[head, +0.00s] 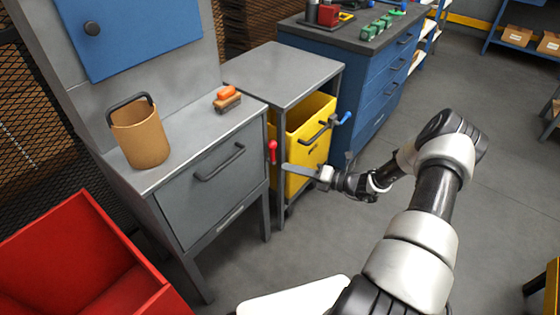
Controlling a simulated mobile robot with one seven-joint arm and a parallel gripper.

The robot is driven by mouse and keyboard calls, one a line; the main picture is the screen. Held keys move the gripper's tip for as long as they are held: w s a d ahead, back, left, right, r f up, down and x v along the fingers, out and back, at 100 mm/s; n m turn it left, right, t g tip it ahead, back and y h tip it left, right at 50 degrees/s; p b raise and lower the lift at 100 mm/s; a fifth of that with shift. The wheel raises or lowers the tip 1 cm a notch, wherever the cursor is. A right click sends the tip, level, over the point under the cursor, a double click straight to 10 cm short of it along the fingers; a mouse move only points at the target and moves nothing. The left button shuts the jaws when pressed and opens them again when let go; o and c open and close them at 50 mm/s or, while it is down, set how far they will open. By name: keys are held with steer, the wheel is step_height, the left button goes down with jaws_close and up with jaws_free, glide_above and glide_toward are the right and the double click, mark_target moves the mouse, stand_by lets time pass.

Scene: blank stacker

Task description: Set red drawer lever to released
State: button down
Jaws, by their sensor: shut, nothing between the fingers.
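The red drawer lever (273,152) is a small red handle on the right side of the grey drawer cabinet (180,212). It stands upright, with its wider end at the top. My gripper (287,167) is shut and empty. Its fingertips point left and sit just right of the lever, slightly below its top. I cannot tell from this view whether they touch it. The grey drawer (210,195) with a dark bar handle (220,163) looks closed.
A yellow bin (305,155) with a blue-tipped lever (346,118) stands behind my gripper, under a grey table (285,70). A red box (75,255) is front left.

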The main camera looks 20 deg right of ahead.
steer(key=v, duration=0.4)
steer(key=shift+s+d, duration=0.25)
steer(key=shift+d, duration=0.1)
steer(key=s+a+r+n+g+h+p, duration=0.1)
steer(key=s+a+r+n+g+h, duration=0.2)
steer(key=r+n, duration=0.45)
steer(key=s+a+r+n+g, duration=0.4)
steer(key=a+r+n, duration=0.25)
steer(key=r, duration=0.25)
steer(key=s+a+r+n+g+h+p, duration=0.1)
steer(key=s+a+r+n+g+h, duration=0.2)
steer(key=r+n, duration=0.5)
steer(key=s+r+n+t+h+b, duration=0.1)
steer(key=s+r+n+t+h, duration=0.15)
steer(key=s+r+n, duration=0.5)
steer(key=s+r+n+t+h+b, duration=0.15)
steer(key=s+r+n+h, duration=0.25)
steer(key=s+n, duration=0.5)
step_height(320, 180, up, 22)
steer(key=s+p, duration=0.1)
steer(key=p, duration=2.2)
steer(key=shift+s+m+t, duration=0.15)
steer(key=shift+m+t, duration=0.15)
steer(key=shift+m, duration=0.05)
steer(key=shift+d+r, duration=0.1)
steer(key=shift+d, duration=0.05)
